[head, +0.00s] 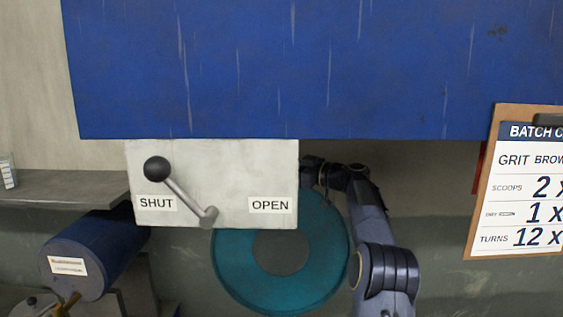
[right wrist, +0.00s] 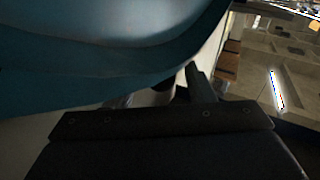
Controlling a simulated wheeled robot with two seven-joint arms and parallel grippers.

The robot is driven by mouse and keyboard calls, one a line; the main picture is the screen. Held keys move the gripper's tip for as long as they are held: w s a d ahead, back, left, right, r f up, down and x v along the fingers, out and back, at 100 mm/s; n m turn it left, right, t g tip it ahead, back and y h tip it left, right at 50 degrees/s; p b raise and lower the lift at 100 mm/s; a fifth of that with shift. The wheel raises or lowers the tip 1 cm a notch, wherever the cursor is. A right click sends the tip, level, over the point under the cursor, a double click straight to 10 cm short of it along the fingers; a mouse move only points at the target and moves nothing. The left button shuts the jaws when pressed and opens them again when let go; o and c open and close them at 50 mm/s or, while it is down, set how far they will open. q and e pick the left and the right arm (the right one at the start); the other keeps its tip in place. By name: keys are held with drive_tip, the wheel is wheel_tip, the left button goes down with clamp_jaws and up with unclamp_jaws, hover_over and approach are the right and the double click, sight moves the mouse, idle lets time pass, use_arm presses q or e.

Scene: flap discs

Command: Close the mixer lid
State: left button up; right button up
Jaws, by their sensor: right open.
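A teal round part of the mixer (head: 327,245) with a grey centre shows below the lever panel in the head view; I cannot tell whether it is the lid or the drum. In the right wrist view a teal curved surface (right wrist: 90,60) fills the upper left. My right gripper (head: 312,172) is at the top edge of the teal part, partly hidden by the panel. Its fingers show in the right wrist view (right wrist: 165,92), open, close to the teal surface; contact is unclear. My left gripper is not in view.
A pale panel (head: 230,165) marked SHUT and OPEN carries a black-knobbed lever (head: 184,190), knob at the SHUT side. A large blue body (head: 300,70) overhangs above. A blue cylinder (head: 80,262) and a grey shelf (head: 60,187) are left; a batch card (head: 522,190) hangs right.

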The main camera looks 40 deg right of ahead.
drive_tip(key=shift+w+a, duration=0.3)
drive_tip(key=shift+w, duration=0.3)
